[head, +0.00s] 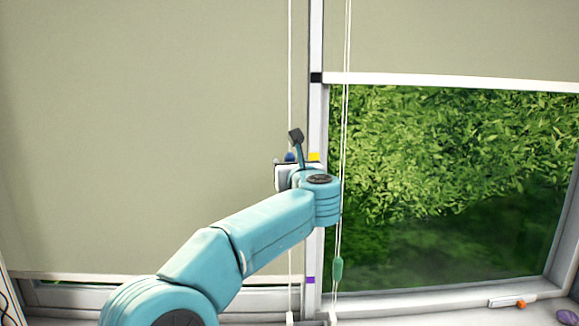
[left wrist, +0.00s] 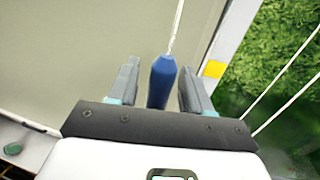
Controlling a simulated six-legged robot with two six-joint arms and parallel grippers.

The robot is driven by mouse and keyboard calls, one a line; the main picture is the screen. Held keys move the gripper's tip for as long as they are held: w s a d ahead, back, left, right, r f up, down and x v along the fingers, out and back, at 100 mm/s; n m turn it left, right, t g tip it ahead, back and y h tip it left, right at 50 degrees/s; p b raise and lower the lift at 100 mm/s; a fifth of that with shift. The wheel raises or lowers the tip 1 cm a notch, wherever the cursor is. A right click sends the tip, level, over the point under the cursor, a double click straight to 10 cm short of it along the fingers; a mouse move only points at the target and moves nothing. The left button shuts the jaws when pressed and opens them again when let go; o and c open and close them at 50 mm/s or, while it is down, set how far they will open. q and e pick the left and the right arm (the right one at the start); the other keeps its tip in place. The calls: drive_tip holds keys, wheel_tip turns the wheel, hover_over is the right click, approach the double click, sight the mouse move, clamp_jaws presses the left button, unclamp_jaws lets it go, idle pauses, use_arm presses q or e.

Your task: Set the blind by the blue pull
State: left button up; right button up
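The blue pull (left wrist: 161,82) hangs on a white cord. In the left wrist view it stands between the two fingers of my left gripper (left wrist: 158,84), with a gap on each side. The left gripper is open around it. In the head view only a small part of the blue pull (head: 289,157) shows, behind my left gripper (head: 287,168). The left blind (head: 150,130) is beige and hangs low, its bottom bar (head: 90,277) near the sill. My right gripper is not in view.
The window post carries a black mark (head: 316,77), a yellow mark (head: 314,157) and a purple mark (head: 310,280). A green pull (head: 338,270) hangs on cords right of the post. The right blind (head: 460,40) is raised high. An orange item (head: 521,303) lies on the right sill.

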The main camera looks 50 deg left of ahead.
use_arm(q)
drive_tip(key=shift+d+f, duration=0.1)
drive_tip(key=shift+d, duration=0.05)
drive_tip(key=b+v, duration=0.6)
drive_tip(key=v, duration=1)
drive_tip(key=shift+b, duration=0.4)
drive_tip(key=shift+s, duration=0.1)
